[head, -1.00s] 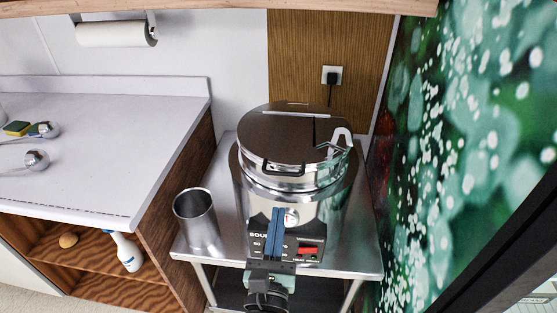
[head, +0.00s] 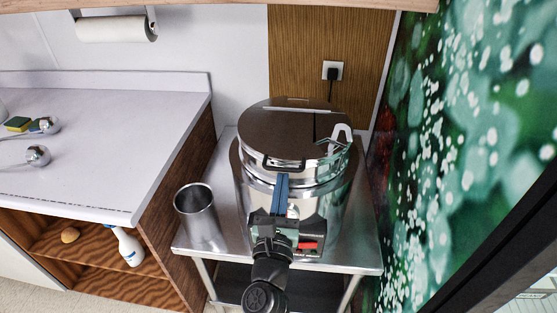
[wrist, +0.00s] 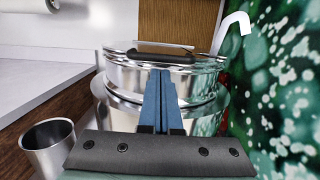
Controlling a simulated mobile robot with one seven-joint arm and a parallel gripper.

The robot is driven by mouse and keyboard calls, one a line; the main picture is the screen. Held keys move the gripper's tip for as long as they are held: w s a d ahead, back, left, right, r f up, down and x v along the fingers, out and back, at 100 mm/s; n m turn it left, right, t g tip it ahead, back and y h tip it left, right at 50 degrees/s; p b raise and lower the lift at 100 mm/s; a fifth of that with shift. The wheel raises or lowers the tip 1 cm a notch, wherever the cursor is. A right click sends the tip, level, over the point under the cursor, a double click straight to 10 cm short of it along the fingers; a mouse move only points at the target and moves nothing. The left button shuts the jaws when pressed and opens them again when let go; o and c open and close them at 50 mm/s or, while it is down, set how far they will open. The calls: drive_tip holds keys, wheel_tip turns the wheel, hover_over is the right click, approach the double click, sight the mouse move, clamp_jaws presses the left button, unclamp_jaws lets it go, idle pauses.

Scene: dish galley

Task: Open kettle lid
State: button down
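The kettle (head: 325,212) is a large round steel soup kettle. Its flat dark lid (head: 290,130) is down on the rim, with a black handle (head: 283,167) at the front edge. The handle also shows in the wrist view (wrist: 165,58) as a dark bar. My gripper (head: 282,178) is in front of the kettle, its blue fingertips just below the handle. In the wrist view the fingers (wrist: 161,75) are side by side with no clear gap, and nothing shows between them. Whether the tips touch the handle cannot be told. The fingers hide part of the kettle's front.
The kettle stands on a steel table (head: 365,257). A steel cup (head: 196,210) stands left of it. A white counter (head: 100,140) lies left, and a green patterned wall (head: 450,120) is close on the right.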

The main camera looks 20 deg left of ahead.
sight(283, 170)
drive_tip(key=shift+r, duration=0.15)
drive_tip(key=r+p, duration=0.3)
drive_tip(key=shift+w+a+r, duration=0.1)
drive_tip(key=shift+w+r, duration=0.05)
drive_tip(key=shift+w, duration=0.2)
drive_tip(key=shift+r, duration=0.1)
drive_tip(key=shift+w+a+r+p, duration=0.1)
drive_tip(key=shift+w+r+p, duration=0.2)
drive_tip(key=shift+r+p, duration=0.55)
drive_tip(key=shift+w+a+r+p, duration=0.1)
drive_tip(key=shift+w+r+p, duration=0.2)
drive_tip(key=shift+r+p, duration=0.2)
